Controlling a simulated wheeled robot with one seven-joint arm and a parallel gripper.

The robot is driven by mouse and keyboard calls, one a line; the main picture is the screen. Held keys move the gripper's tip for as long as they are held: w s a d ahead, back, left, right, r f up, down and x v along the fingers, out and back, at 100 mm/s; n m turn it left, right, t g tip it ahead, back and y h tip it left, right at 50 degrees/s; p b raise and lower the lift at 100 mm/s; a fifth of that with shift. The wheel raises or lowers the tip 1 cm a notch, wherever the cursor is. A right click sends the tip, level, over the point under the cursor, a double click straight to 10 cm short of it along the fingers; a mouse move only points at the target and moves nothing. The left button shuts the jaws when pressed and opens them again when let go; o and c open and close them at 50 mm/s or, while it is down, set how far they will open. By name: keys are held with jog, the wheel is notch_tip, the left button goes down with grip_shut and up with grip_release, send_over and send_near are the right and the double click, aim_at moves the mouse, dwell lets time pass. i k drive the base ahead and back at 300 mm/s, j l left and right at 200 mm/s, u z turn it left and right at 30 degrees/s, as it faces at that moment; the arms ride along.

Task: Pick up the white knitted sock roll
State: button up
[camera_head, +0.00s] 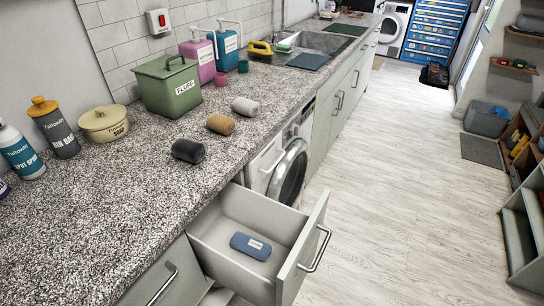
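The white knitted sock roll (245,106) lies on its side on the speckled countertop (130,215), close to the front edge. It is the farthest of three rolls in a loose row. A tan roll (221,124) lies just nearer than it, and a dark grey roll (188,150) lies nearer still. The rolls look apart from one another. Nothing covers the white roll. My gripper is not in view.
An open drawer (213,243) juts out below the counter, with a blue item (250,245) inside. A green FLUFF box (168,88) stands behind the rolls. A washing machine (286,170) is under the counter. The pale floor (400,170) is clear.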

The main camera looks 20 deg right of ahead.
aim_at(243, 105)
jog(key=i+l+u, duration=0.15)
jog(key=i+l, duration=0.15)
jog(key=i+l+u, duration=0.15)
jog(key=i+l, duration=0.15)
jog(key=i+l+u, duration=0.15)
jog(key=l, duration=0.4)
jog(key=i+u, duration=0.1)
jog(key=u, duration=0.8)
